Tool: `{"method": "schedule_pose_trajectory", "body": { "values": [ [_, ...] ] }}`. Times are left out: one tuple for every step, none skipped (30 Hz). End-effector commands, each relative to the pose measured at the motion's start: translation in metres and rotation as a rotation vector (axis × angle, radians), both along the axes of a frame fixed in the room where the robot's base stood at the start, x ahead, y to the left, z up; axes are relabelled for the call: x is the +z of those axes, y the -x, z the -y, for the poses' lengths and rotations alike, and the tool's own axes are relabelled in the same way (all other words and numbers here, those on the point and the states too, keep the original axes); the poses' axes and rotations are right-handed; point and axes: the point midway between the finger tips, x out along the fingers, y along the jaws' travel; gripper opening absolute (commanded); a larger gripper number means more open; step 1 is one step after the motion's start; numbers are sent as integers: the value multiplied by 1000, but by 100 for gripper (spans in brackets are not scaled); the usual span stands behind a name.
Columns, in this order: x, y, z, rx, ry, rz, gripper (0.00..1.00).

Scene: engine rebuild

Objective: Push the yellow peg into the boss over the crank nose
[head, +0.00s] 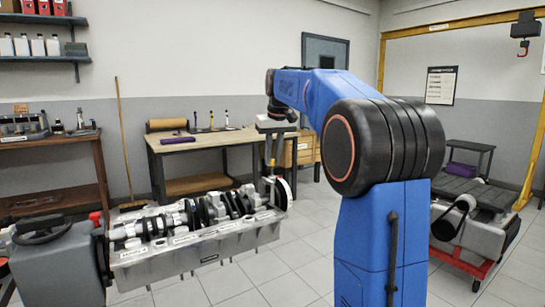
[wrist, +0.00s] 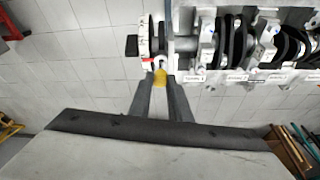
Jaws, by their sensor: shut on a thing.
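The yellow peg (wrist: 160,78) shows between my gripper's (wrist: 160,82) fingertips in the wrist view. The jaws are shut on it, and only a small part of it is visible. It sits at the near edge of the engine block (wrist: 230,74), close to the round pale disc (wrist: 145,36) at the crankshaft's end. A dark stub (wrist: 132,45), apparently the crank nose, sticks out left of the disc. I cannot make out the boss or whether the peg touches it. In the head view my gripper (head: 269,176) points down beside the disc (head: 283,194); the peg is not distinguishable there.
The engine block with its crankshaft (head: 215,208) extends left from my gripper. A workbench (head: 215,142) stands behind it, and a grey container (head: 58,270) is at lower left. A red-framed stand (head: 460,262) with an engine is at right. Tiled floor lies open between.

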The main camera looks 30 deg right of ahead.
Motion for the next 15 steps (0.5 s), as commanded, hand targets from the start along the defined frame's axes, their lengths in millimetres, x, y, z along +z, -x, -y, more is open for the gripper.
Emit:
{"method": "schedule_pose_trajectory", "body": {
  "values": [
    [-1,0,0,0,0,0,0],
    [-1,0,0,0,0,0,0],
    [-1,0,0,0,0,0,0],
    [-2,0,0,0,0,0,0],
    [-2,0,0,0,0,0,0],
    [-3,0,0,0,0,0,0],
    [-3,0,0,0,0,0,0],
    [-4,0,0,0,0,0,0],
    [-4,0,0,0,0,0,0],
    [-4,0,0,0,0,0,0],
    [-5,0,0,0,0,0,0],
    [-5,0,0,0,0,0,0],
    [-5,0,0,0,0,0,0],
    [-6,0,0,0,0,0,0],
    [-6,0,0,0,0,0,0]
  ]
}}
